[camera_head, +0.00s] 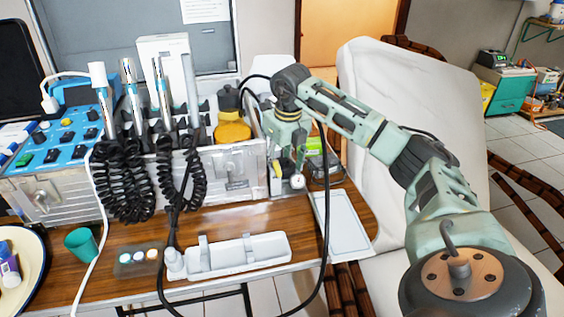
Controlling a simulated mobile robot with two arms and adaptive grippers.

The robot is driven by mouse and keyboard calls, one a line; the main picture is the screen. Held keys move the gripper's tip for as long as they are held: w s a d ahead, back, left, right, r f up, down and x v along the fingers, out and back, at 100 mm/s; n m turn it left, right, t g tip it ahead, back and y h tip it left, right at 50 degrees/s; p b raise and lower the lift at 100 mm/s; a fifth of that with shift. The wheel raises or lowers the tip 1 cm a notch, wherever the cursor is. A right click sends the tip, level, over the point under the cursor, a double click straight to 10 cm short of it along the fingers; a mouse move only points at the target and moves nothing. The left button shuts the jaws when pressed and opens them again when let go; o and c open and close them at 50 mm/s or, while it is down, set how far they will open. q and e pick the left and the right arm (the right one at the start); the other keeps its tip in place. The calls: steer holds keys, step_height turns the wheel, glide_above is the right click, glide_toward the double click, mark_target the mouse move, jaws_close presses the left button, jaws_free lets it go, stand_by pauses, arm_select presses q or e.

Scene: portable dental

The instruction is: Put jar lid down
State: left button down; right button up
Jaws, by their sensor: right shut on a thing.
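My right gripper (287,165) points down at the right end of the metal dental unit, beside the yellow-orange round container. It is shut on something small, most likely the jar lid. A pale round end (297,181) shows at the fingertips, but the lid's outline is mostly hidden by the fingers. The yellow-orange round container (233,132) sits on top of the unit, with a black and yellow piece behind it. I cannot tell whether it is the jar. My left gripper is not in view.
The metal dental unit (235,170) carries handpieces with coiled black cords (120,180). A white tray (342,222) lies at the table's right edge, and a white holder (238,255) in front. A black cable hangs across the front. The pale chair (375,85) is behind my arm.

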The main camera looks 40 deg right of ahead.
mark_target(286, 170)
steer(key=o, duration=0.8)
steer(key=shift+f, duration=0.15)
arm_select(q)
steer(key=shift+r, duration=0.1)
arm_select(e)
steer(key=shift+r, duration=0.5)
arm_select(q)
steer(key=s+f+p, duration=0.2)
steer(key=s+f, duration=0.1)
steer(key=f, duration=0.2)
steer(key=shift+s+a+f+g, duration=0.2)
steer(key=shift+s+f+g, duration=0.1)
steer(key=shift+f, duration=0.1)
arm_select(e)
steer(key=r, duration=0.3)
steer(key=s+r, duration=0.1)
steer(key=r, duration=0.7)
steer(key=shift+s+a+r, duration=0.15)
steer(key=shift+s, duration=0.25)
